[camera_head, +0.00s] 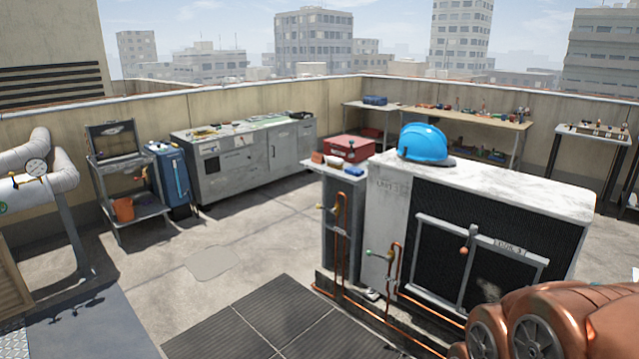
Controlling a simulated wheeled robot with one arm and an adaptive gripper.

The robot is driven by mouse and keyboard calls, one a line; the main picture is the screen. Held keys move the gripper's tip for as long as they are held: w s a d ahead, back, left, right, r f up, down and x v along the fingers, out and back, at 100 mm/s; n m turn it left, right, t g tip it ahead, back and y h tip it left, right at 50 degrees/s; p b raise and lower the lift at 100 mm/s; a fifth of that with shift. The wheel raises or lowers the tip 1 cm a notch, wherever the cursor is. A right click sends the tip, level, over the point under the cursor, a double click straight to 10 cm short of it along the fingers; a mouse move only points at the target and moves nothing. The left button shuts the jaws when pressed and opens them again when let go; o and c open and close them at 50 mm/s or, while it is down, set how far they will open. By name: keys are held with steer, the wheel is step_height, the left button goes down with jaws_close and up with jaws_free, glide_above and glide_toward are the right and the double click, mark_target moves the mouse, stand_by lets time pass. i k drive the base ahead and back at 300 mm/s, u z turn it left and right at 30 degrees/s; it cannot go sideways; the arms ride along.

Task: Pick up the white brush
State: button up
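I cannot make out a white brush anywhere in the head view. Small items lie on the grey cabinet (243,170) at the back left, on the wooden workbench (455,115) along the back wall and on a narrow table (590,133) at the right. They are too small to tell apart. My gripper is not in view. Only copper-coloured links of my arm show at the lower right.
A condenser unit (525,188) with a blue hard hat (422,141) on top stands at the right front, copper pipes before it. A red toolbox (348,148) sits beside it. A trolley (137,214) and blue case (172,180) stand left. The middle floor is clear.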

mark_target(333, 162)
steer(key=i, duration=2.2)
steer(key=u, duration=0.6)
steer(key=i, duration=1.6)
steer(key=u, duration=0.3)
